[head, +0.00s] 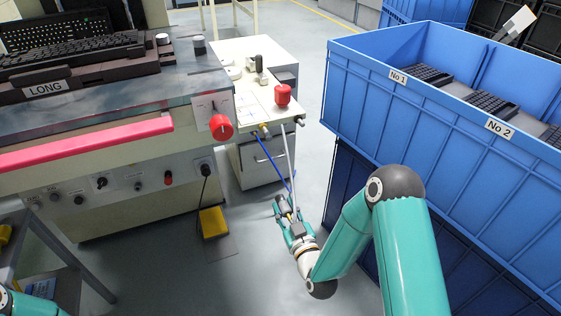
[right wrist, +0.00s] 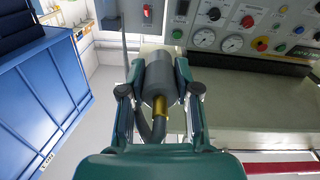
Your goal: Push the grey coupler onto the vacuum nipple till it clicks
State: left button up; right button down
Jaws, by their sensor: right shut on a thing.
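My right gripper (head: 285,208) is low over the floor in the head view, in front of the small white cabinet. In the right wrist view my right gripper (right wrist: 160,88) is shut on the grey coupler (right wrist: 158,75), a thick cylinder with a brass end and a dark hose bending away below it. The coupler is hard to make out in the head view. Small brass fittings (head: 263,128) show at the cabinet's front top edge, apart from the gripper; I cannot tell which is the vacuum nipple. My left gripper is out of view.
The white cabinet (head: 262,165) has a red knob (head: 283,94) on top. Blue and grey lines run down from its edge toward my right gripper. The printing machine (head: 110,185) stands left, blue crates (head: 430,130) right. A yellow pedal (head: 213,222) lies on the floor.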

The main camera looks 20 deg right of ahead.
jog(key=shift+d, duration=0.2)
jog(key=shift+r, duration=0.25)
notch_tip(320, 180, up, 12)
jog(key=a+n+b, duration=0.1)
jog(key=n+b, duration=0.4)
jog(key=n, duration=0.1)
send_near(268, 134)
jog(key=shift+s, duration=0.1)
jog(key=shift+f, duration=0.1)
jog(key=shift+w, duration=2.45)
jog(key=shift+b, duration=0.3)
